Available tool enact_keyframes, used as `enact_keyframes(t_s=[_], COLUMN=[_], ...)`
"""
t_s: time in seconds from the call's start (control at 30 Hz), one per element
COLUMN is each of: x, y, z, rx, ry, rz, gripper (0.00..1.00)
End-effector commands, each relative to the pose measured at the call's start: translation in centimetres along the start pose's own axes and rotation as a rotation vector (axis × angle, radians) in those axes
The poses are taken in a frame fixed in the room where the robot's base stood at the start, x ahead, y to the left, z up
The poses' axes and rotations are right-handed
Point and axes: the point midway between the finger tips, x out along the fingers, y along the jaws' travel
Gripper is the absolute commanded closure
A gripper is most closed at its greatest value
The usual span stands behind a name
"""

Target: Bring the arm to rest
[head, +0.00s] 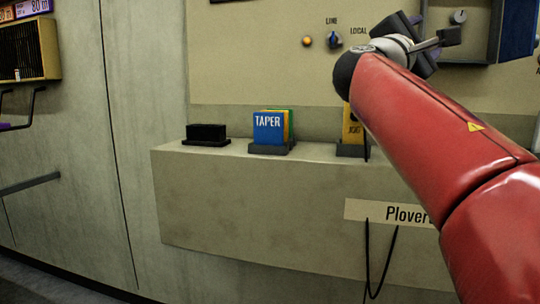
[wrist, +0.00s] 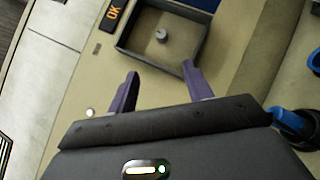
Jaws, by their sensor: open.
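My gripper (wrist: 158,80) is open in the wrist view, with its two purple fingers apart and nothing between them. In the head view my red arm (head: 440,135) reaches up from the lower right. Its dark wrist end is raised in front of the beige panel (head: 260,55), at the upper right. The fingers are hard to make out there. In the wrist view a shallow open-fronted box with a grey knob (wrist: 161,36) inside lies beyond the fingertips. I cannot tell how far off it is.
A blue selector knob (head: 334,40) sits on the panel. A dark cord (head: 367,255) hangs below.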

Motion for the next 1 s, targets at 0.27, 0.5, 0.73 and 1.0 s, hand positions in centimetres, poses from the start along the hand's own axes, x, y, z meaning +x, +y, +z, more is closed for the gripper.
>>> enact_keyframes(t_s=[0.27, 0.5, 0.73, 1.0], x=[-0.5, -5.1, -18.2, -33.9], y=[-6.9, -16.0, -26.4, -33.7], z=[-1.4, -3.5, -5.5, -6.4], rx=[0.174, 0.438, 0.811, 1.133], ry=[0.143, 0.297, 0.37, 0.212], rz=[-0.206, -0.536, -1.064, -1.593], gripper=[0.5, 0.5, 0.5, 0.5])
